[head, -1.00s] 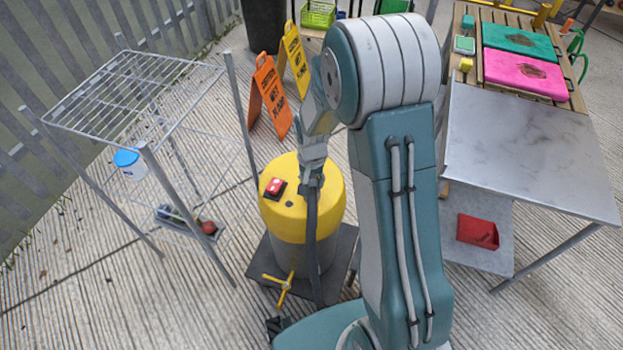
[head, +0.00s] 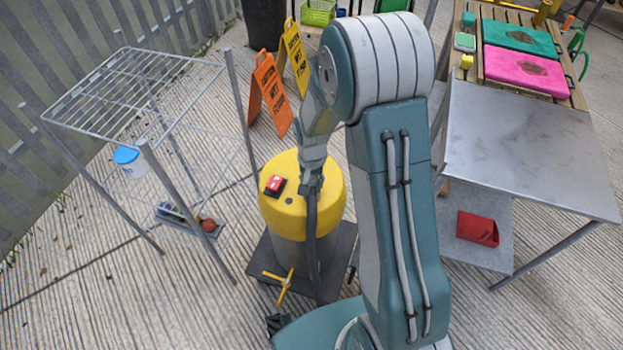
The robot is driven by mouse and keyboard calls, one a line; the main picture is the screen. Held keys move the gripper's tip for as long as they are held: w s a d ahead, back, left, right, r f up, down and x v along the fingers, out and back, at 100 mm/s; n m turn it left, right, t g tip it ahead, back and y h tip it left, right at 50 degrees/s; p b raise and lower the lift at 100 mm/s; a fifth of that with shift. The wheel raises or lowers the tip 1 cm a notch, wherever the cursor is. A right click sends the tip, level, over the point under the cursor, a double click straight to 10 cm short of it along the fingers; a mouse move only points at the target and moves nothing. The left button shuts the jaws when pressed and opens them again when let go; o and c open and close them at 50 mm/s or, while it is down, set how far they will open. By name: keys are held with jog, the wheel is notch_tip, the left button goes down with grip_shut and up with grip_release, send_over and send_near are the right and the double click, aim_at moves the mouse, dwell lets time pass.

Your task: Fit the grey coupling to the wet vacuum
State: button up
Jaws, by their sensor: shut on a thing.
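The wet vacuum (head: 288,208) has a yellow top, a grey drum and a red switch (head: 275,186). It stands on a dark mat, left of my arm. My gripper (head: 311,184) points down over the right part of the yellow top. It is shut at the upper end of a dark grey hose (head: 312,240), which hangs down in front of the drum to the mat. The grey coupling at the hose end is mostly hidden in the jaws. The inlet is not clearly visible, and I cannot tell whether the coupling touches the vacuum.
A wire rack (head: 130,90) stands on the left with a blue-lidded tub (head: 129,161). Orange (head: 268,92) and yellow (head: 294,55) warning signs stand behind the vacuum. A yellow tap handle (head: 281,283) is in front of it. A metal table (head: 530,140) stands on the right.

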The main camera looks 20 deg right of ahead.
jog(key=shift+f, duration=0.2)
jog(key=o, duration=1.1)
jog(key=shift+o, duration=0.2)
jog(key=shift+r, duration=0.1)
notch_tip(320, 180, up, 11)
jog(key=shift+w, duration=0.1)
jog(key=shift+r, duration=0.35)
